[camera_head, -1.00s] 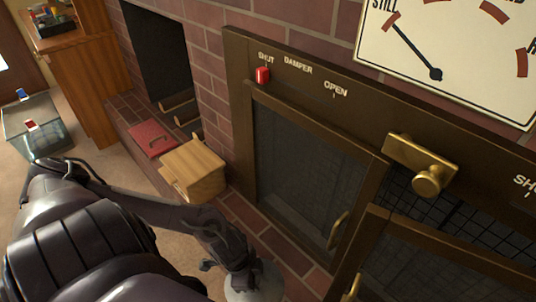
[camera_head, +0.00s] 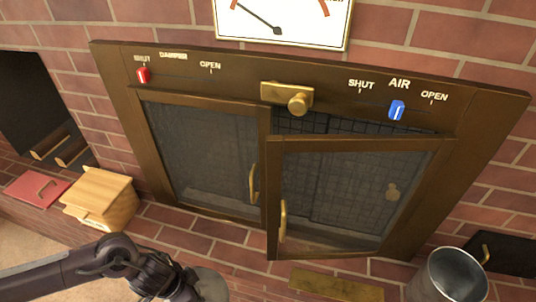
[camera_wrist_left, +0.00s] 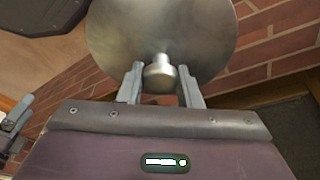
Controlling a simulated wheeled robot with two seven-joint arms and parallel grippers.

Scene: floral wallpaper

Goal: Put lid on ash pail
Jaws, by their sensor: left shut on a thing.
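The ash pail (camera_head: 447,276) is a grey metal bucket at the bottom right of the head view, upright with its open top showing and cut by the lower edge. My left gripper (camera_wrist_left: 160,82) is shut on the knob of a round grey metal lid (camera_wrist_left: 115,35), seen in the left wrist view. In the head view, the lid (camera_head: 212,285) shows in part at the bottom edge beside my left wrist, well left of the pail.
A brown stove front with a partly open right glass door (camera_head: 350,195) stands between lid and pail, behind them. A brass plate (camera_head: 335,285) lies low before it. A wooden box (camera_head: 100,198) and red book-like object (camera_head: 37,188) are at left.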

